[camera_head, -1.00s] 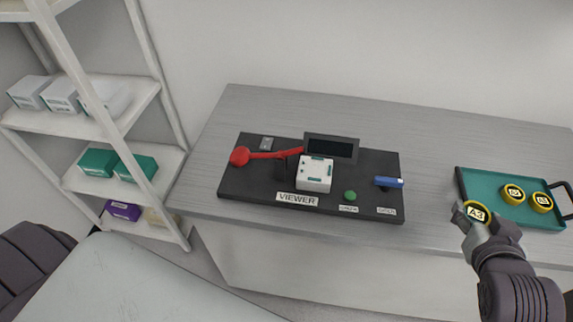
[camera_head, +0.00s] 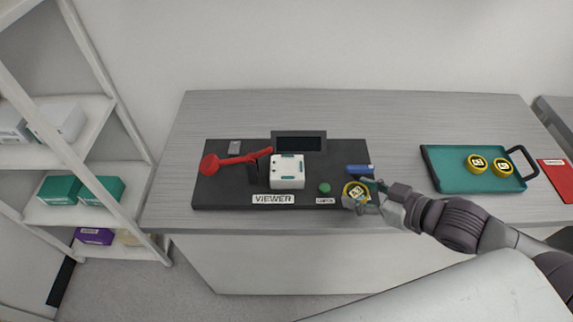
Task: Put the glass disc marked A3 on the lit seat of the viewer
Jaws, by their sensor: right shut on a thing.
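The disc marked A3 (camera_head: 355,191), with a yellow rim and a dark label, is held in my right gripper (camera_head: 358,196). The gripper is shut on it over the right front part of the viewer's black base (camera_head: 230,190). The viewer carries a white block (camera_head: 287,171), a red lever (camera_head: 232,161), a small dark screen (camera_head: 299,144), a green button (camera_head: 324,187) and a blue handle (camera_head: 360,170). The viewer's label (camera_head: 273,199) is at its front edge. I cannot make out a lit seat. My left gripper is not in view.
A teal tray (camera_head: 445,178) with two yellow-rimmed discs (camera_head: 477,162) stands to the right on the grey bench (camera_head: 400,120). A red mat or sheet (camera_head: 560,178) lies at the far right. White shelves (camera_head: 75,215) with boxes stand at the left.

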